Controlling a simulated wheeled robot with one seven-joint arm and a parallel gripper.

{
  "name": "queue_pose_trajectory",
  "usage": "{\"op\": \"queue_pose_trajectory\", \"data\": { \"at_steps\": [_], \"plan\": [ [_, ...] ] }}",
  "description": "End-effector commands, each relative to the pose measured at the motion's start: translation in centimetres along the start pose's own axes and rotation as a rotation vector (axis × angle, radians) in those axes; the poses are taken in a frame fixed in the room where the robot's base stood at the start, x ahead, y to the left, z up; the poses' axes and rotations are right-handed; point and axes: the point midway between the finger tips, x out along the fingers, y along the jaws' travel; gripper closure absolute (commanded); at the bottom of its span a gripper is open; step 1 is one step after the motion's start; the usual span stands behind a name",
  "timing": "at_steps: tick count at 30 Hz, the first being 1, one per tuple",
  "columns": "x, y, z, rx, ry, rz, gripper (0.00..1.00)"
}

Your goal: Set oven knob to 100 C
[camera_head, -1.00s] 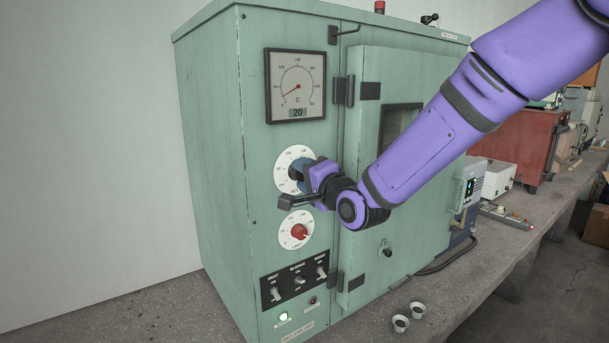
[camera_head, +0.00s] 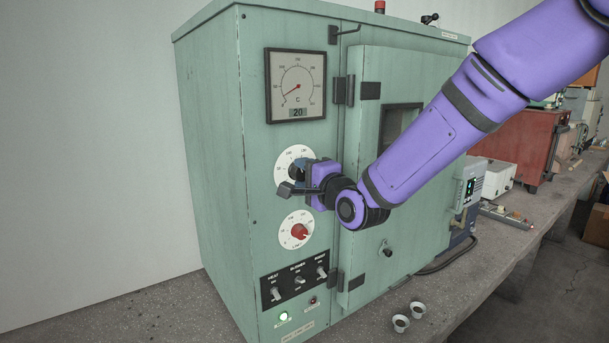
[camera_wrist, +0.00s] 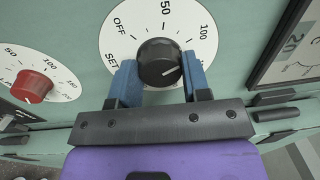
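The green oven (camera_head: 222,130) carries a white upper dial (camera_head: 284,160) with a black knob (camera_wrist: 159,63). In the wrist view the dial face (camera_wrist: 215,70) shows OFF, SET, 50 and 100. A pale mark on the knob points right, near the right finger; I cannot read its exact value. My gripper (camera_wrist: 160,80) has its blue fingers on both sides of the knob, seemingly touching it. In the head view, my gripper (camera_head: 300,172) hides most of the knob. The oven's gauge (camera_head: 296,85) displays 20.
A red knob (camera_head: 299,231) sits on a lower dial, with several switches (camera_head: 298,281) and a lit green lamp (camera_head: 283,316) below. The oven door (camera_head: 365,220) stands right, behind my arm. Two small cups (camera_head: 401,323) are on the bench (camera_head: 460,300).

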Motion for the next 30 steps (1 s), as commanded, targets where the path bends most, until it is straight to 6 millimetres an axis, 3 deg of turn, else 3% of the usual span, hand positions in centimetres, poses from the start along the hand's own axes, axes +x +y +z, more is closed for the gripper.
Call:
{"op": "queue_pose_trajectory", "data": {
  "at_steps": [1, 3, 14, 30],
  "plan": [
    [0.0, 0.1, -0.1, 0.000, 0.001, 0.001, 0.46],
    [0.0, 0.1, 0.0, 0.000, 0.001, 0.001, 0.32],
    [-0.5, 0.0, 0.0, -0.001, 0.001, 0.000, 0.32],
    [-9.3, 0.0, -0.1, -0.004, 0.001, 0.001, 0.32]
  ]
}}
